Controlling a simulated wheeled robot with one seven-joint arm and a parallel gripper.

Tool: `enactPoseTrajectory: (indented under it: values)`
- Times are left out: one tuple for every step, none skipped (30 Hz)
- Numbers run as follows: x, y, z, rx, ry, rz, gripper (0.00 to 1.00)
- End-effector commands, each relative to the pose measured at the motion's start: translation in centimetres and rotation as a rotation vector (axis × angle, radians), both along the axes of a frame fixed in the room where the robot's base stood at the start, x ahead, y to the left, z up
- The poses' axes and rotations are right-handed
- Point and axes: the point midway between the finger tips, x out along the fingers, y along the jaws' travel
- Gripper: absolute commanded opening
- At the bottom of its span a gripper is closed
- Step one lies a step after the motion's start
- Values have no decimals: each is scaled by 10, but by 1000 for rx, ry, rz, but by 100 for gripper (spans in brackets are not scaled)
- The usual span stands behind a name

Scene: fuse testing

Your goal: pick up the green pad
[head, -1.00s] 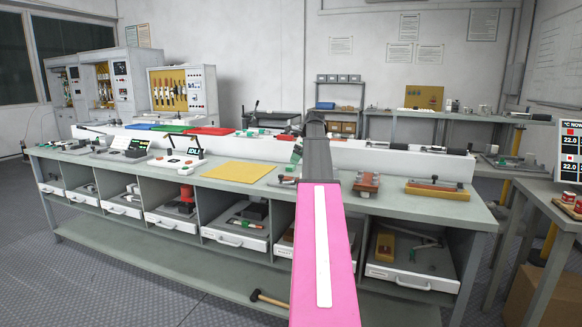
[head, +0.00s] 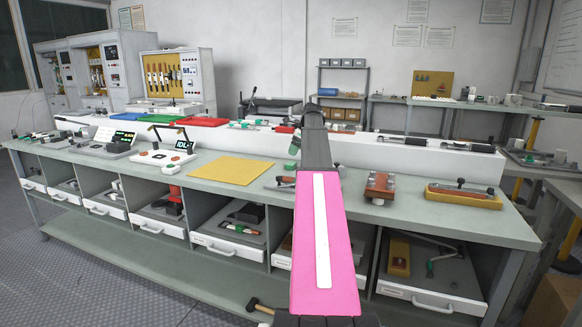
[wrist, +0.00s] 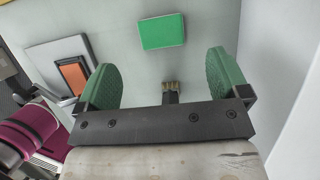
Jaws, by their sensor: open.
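The green pad (wrist: 162,32) is a small flat rectangle on a pale grey surface in the wrist view, beyond my fingertips and near the top. My gripper (wrist: 165,75) is open there, with two green rounded fingers spread apart and the pad clear of both. The gap between the fingers holds no pad. In the head view my pink arm covers much of the spot, and only a bit of a green finger of my gripper (head: 294,146) shows. I cannot pick out this small pad in the head view.
A grey holder with an orange block (wrist: 73,75) lies left in the wrist view, with a pale wall right. On the bench (head: 330,213) are a yellow mat (head: 232,170), a reddish-brown block (head: 380,187) and a yellow-based tool (head: 464,196). A white ledge (head: 350,143) runs behind.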

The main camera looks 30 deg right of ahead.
Motion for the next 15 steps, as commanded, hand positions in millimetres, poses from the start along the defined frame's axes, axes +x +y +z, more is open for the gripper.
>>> enactPoseTrajectory:
  values:
    - [2, 2, -8, 1, 2, 1, 94]
    - [3, 3, -12, 1, 2, 1, 94]
    - [5, 4, -17, 1, 2, 1, 94]
    - [5, 5, -19, 0, 1, 0, 94]
    - [6, 5, -21, 1, 1, 0, 94]
    - [7, 6, -22, 0, 0, 0, 94]
    - [7, 6, -24, 0, 0, 0, 94]
    - [7, 6, -25, 0, 0, 0, 94]
    - [8, 7, -27, 0, 0, 0, 94]
    - [9, 7, -30, 0, 0, -1, 94]
    - [9, 8, -33, 0, 1, 0, 94]
    - [10, 9, -37, 1, 2, 0, 94]
    - [11, 10, -42, 1, 2, 0, 94]
    - [12, 10, -46, 1, 2, 0, 94]
    - [14, 12, -51, 0, 1, 0, 94]
